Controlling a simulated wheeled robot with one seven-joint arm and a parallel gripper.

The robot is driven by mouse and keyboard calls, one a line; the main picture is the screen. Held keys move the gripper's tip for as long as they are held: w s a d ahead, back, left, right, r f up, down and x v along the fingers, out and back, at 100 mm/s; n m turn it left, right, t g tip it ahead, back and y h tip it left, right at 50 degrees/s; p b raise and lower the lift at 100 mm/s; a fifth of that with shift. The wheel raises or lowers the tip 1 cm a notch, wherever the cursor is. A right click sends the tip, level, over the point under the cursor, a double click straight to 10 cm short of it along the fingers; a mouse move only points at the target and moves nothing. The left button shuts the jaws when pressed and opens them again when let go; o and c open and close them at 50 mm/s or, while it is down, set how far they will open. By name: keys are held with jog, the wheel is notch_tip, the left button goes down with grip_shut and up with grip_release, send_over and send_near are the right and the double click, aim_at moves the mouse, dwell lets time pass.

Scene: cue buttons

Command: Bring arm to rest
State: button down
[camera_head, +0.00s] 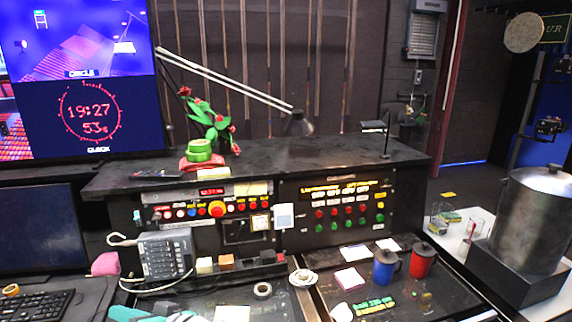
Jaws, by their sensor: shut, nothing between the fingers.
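A black control console carries a left panel with a row of red, blue and white buttons and one large red-and-yellow button (216,209). Its right panel has rows of red and green cue buttons (348,218) under lit amber labels. A teal and white shape (130,313) is cut off by the bottom edge at the left; it may be part of my arm, but I cannot tell. I cannot make out my gripper or its fingers in this view.
A blue mug (384,268) and a red mug (422,260) stand on the desk at the right. A telephone (164,257) sits at the left by a keyboard (38,305). A large metal pot (530,220) stands far right. A lamp (298,124) rises over the console.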

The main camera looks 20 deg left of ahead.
jog(key=w+d+f+m+t+h, duration=0.1)
jog(key=d+f+m+t+h, duration=0.1)
jog(key=d+f+m+t, duration=0.2)
jog(key=w+d+f+m+t+h, duration=0.2)
jog(key=d+f+m+t, duration=0.3)
jog(key=d, duration=0.6)
jog(key=w+d+f+m+t+h, duration=0.2)
jog(key=d+f+m+t+h, duration=0.1)
jog(key=d+f+m+t, duration=0.2)
jog(key=shift+d+f+t, duration=0.4)
jog(key=shift+d+f, duration=0.1)
jog(key=shift+d, duration=0.2)
jog(key=shift+d+f+t, duration=0.4)
jog(key=shift+d+f, duration=0.05)
jog(key=shift+d, duration=0.25)
jog(key=s+d+f+h, duration=0.3)
jog(key=s+d+f, duration=0.1)
jog(key=s+d, duration=0.25)
jog(key=s+d+f+h, duration=0.4)
jog(key=s+d+f, duration=0.1)
jog(key=d, duration=0.2)
jog(key=s+d+n+h, duration=0.2)
jog(key=s+d+n, duration=0.2)
jog(key=s+d, duration=0.6)
jog(key=s, duration=0.3)
jog(key=shift+s+g, duration=0.4)
jog(key=shift+w, duration=0.1)
